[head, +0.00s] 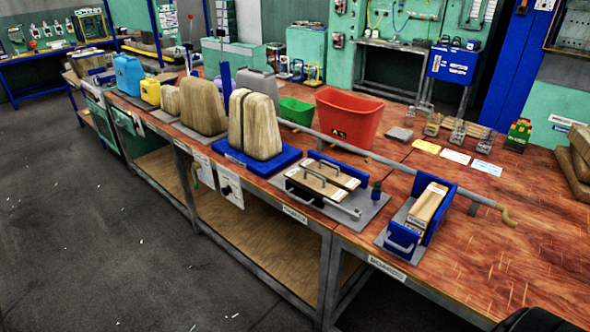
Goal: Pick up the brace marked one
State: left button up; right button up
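No mark "one" is readable on anything, so I cannot tell which thing is the brace marked one. Several small metal frames, one of them here (458,132), stand at the back right of the wooden bench behind three cards. Two light wooden boards with dark handles (322,182) lie side by side in a flat press (372,208). A light wooden block with small labels (428,204) sits between the blue walls of another press (398,238). Neither of my grippers can be made out.
A long grey bar (390,166) with a hooked end crosses the bench behind the presses. A red bin (347,117), a green bin (297,111) and wooden forms on a blue base (254,125) stand farther left. The bench's front right (480,265) is clear.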

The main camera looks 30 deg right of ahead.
aim_at(319, 186)
jog(key=i+j+z, duration=0.1)
jog(key=i+z, duration=0.35)
jog(key=i+j+z, duration=0.2)
jog(key=i+z, duration=0.3)
jog(key=i+j+z, duration=0.25)
jog(key=z, duration=0.2)
jog(key=j, duration=0.1)
